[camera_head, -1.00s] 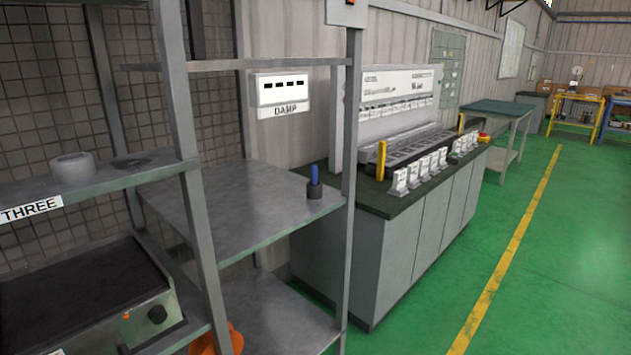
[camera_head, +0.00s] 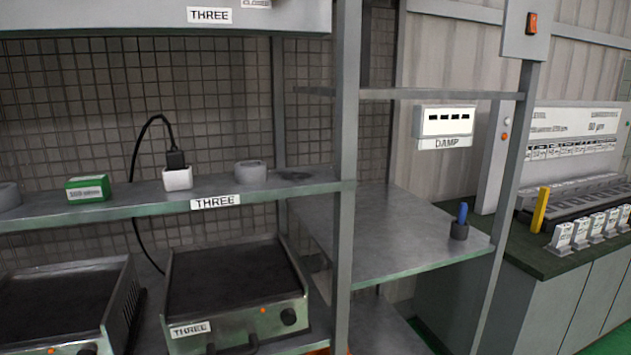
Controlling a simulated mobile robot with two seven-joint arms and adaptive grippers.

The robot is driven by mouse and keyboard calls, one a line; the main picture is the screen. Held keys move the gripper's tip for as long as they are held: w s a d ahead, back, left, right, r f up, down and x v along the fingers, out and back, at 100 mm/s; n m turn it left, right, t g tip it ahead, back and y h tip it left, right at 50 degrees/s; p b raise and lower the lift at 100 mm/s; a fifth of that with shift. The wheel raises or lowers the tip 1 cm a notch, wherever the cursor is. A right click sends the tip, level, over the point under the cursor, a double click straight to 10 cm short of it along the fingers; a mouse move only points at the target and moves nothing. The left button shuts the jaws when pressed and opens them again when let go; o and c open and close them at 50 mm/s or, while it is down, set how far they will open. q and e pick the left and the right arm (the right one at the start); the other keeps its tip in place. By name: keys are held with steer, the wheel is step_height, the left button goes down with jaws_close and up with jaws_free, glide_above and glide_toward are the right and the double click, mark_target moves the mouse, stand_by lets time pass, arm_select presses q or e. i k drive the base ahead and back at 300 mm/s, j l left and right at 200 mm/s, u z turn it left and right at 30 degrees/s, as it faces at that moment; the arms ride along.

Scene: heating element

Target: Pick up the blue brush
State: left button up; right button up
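A blue-handled object (camera_head: 463,212), which looks like the blue brush, stands upright in a small dark round holder (camera_head: 459,231). The holder is near the front right corner of a grey metal shelf (camera_head: 385,245), close to the right rack post. The lower end of the brush is hidden in the holder. Neither of my grippers is in view.
A rack post (camera_head: 346,150) and a right post (camera_head: 508,190) frame the shelf, which is otherwise bare. Left are a hot plate (camera_head: 235,285), a green box (camera_head: 88,188), a white plug block (camera_head: 177,179) and a grey ring (camera_head: 250,172). A workbench (camera_head: 560,262) stands right.

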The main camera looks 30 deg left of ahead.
mark_target(463, 206)
steer(key=i+l, duration=0.15)
steer(key=l, duration=0.2)
steer(key=i+l+u, duration=0.15)
steer(key=l, duration=0.15)
steer(key=i+l, duration=0.15)
steer(key=l, duration=0.2)
steer(key=i+l+u, duration=0.1)
steer(key=l, duration=0.25)
steer(key=i, duration=0.05)
